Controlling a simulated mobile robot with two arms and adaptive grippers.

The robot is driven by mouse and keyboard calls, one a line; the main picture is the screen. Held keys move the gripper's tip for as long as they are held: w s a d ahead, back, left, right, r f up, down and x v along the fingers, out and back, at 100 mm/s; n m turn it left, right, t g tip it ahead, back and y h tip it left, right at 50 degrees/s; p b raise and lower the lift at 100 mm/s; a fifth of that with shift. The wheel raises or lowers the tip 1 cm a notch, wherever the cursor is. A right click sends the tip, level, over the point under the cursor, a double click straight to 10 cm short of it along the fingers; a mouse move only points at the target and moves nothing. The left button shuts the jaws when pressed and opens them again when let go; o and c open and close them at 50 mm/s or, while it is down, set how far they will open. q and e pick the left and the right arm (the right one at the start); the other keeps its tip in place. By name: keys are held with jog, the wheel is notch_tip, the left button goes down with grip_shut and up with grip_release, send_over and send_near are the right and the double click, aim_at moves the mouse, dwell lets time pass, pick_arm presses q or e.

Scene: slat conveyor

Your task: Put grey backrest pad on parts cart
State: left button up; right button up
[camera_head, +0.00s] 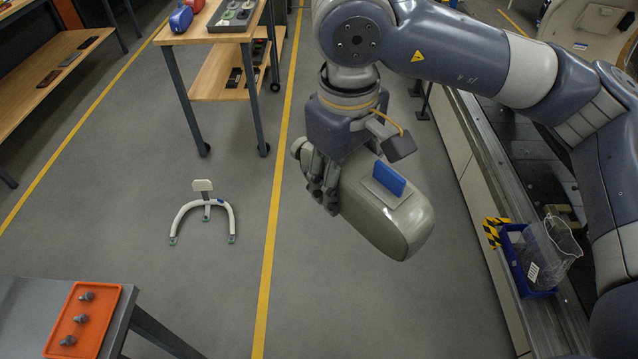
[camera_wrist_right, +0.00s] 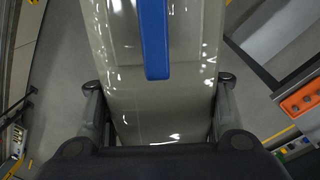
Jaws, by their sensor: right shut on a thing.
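My right gripper (camera_head: 324,188) is shut on the grey backrest pad (camera_head: 378,220), a glossy grey-green rounded block with a blue strip on a light plate. The pad is tilted and held in the air above the bare floor. In the right wrist view, the pad (camera_wrist_right: 160,105) runs between the two fingers, with the blue strip along its middle. The parts cart (camera_head: 205,36) seems to be the wheeled wooden-topped one at upper left, apart from the pad. Its top holds blue and red items and a dark tray. My left gripper is not in view.
A white curved frame (camera_head: 206,207) stands on the floor at left. A grey table with an orange tray (camera_head: 82,318) is at lower left. The conveyor's side rail (camera_head: 468,170) runs at right, with a blue bin (camera_head: 520,262) on it. A wooden bench (camera_head: 50,48) is at far left.

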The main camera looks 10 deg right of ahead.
aim_at(365, 158)
jog(key=r, duration=0.1)
jog(key=s+d+r+m, duration=0.1)
jog(key=d+r+m, duration=0.1)
jog(key=shift+s+d, duration=0.1)
jog(key=shift+s, duration=0.2)
jog(key=w+a+m, duration=0.5)
jog(key=w+a, duration=0.3)
jog(key=a, duration=0.1)
jog(key=shift+a, duration=0.4)
